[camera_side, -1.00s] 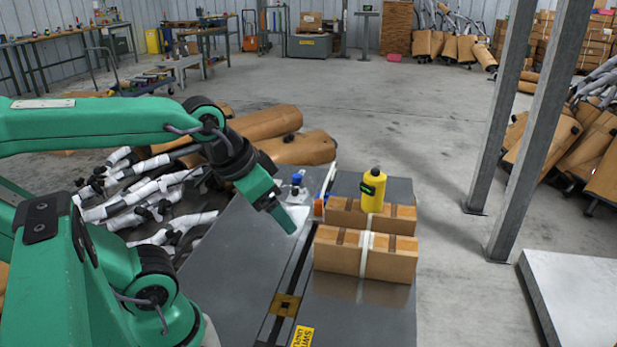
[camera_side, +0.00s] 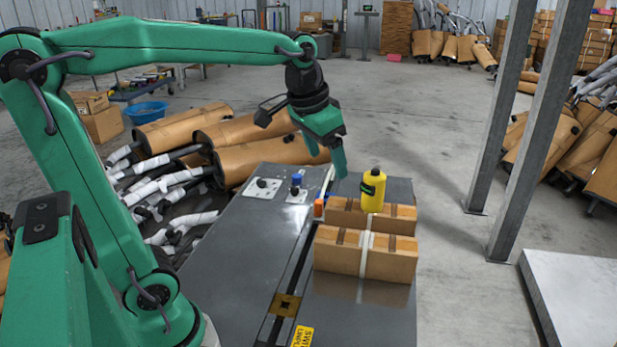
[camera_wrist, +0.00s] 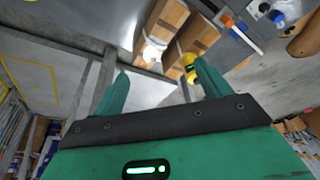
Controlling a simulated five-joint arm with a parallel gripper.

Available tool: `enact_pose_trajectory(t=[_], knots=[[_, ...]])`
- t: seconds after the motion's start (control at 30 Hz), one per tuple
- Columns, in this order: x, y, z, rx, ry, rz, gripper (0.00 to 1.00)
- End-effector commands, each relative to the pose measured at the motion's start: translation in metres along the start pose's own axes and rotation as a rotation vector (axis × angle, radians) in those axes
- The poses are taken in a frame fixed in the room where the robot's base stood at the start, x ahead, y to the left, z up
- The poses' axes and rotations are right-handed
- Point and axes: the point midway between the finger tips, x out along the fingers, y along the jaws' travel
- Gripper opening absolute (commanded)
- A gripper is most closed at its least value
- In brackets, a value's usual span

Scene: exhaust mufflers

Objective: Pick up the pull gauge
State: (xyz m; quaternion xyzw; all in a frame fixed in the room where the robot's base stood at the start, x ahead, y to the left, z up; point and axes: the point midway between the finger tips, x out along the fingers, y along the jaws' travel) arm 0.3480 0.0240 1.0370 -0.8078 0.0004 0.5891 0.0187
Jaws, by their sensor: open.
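A yellow, bottle-shaped body with a dark cap and a dark green-marked panel (camera_side: 373,190) looks to be the pull gauge. It stands upright on a cardboard box (camera_side: 390,219) on the grey bench. My gripper (camera_side: 339,165) hangs just left of the gauge and a little higher, apart from it, fingers pointing down. In the wrist view my gripper (camera_wrist: 162,80) is open and empty, with its two green fingers wide apart. The yellow gauge (camera_wrist: 189,66) shows there beside the right finger, which partly hides it.
A second strapped box (camera_side: 335,251) stands in front. An orange-capped item (camera_side: 318,208), a blue-topped knob (camera_side: 296,182) and a metal plate (camera_side: 262,188) are on the bench (camera_side: 225,240). Wrapped mufflers (camera_side: 240,140) lie behind at left. Two grey posts (camera_side: 525,150) stand at right.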

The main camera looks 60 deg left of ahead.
Motion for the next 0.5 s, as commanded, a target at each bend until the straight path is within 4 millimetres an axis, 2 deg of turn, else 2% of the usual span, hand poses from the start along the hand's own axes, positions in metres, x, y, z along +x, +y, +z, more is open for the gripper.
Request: enact_pose_trajectory(t=[0.1, 0.5], knots=[[0.007, -0.008, -0.025, 0.003, -0.035, 0.0, 0.76], [0.044, -0.035, -0.097, 0.021, -0.144, 0.006, 0.76]])
